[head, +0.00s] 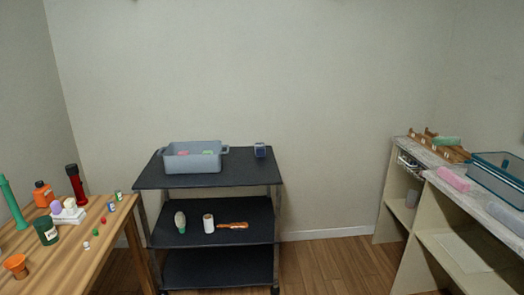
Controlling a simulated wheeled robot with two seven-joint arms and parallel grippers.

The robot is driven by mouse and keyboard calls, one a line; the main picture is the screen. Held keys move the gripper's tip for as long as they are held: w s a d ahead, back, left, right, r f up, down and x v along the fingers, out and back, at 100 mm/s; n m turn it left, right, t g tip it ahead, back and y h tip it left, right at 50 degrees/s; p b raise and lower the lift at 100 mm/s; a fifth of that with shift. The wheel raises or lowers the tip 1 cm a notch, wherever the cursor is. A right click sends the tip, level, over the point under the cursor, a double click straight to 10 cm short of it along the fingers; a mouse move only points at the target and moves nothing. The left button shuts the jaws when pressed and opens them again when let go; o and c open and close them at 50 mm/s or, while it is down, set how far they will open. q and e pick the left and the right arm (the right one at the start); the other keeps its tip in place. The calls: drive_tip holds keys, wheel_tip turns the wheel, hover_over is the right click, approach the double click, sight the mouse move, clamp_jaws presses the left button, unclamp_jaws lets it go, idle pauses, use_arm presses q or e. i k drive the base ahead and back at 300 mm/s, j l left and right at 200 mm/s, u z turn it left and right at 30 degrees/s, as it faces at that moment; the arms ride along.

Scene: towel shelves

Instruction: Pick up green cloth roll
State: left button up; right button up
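A small green roll-shaped thing (447,141) lies by a brown wooden rack (428,146) on top of the right-hand shelf unit, near its back end. It looks like a cloth roll, but it is small in view. A pink roll (453,179) lies nearer on the same top, left of a blue-rimmed clear bin (497,176). A grey roll (506,218) lies nearer still, at the right edge. Something green also shows low inside the grey basket (195,163), too small to identify. Neither of my grippers is in view.
A dark three-tier cart (235,172) stands against the back wall, with the basket on top and a bottle, white roll and brush below. A wooden table (75,245) with several containers is at left. Open floor (335,265) lies between cart and shelf unit (395,190).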

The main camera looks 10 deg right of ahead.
sight(453, 140)
drive_tip(key=i+z, duration=0.45)
drive_tip(key=i, duration=0.25)
drive_tip(key=i+j+z, duration=0.25)
drive_tip(key=i+z, duration=0.2)
drive_tip(key=i, duration=0.25)
drive_tip(key=i+l+z, duration=0.15)
drive_tip(key=i+z, duration=0.35)
drive_tip(key=i+j+z, duration=0.1)
drive_tip(key=i+z, duration=0.35)
drive_tip(key=i, duration=0.15)
drive_tip(key=i+z, duration=0.15)
drive_tip(key=i, duration=0.75)
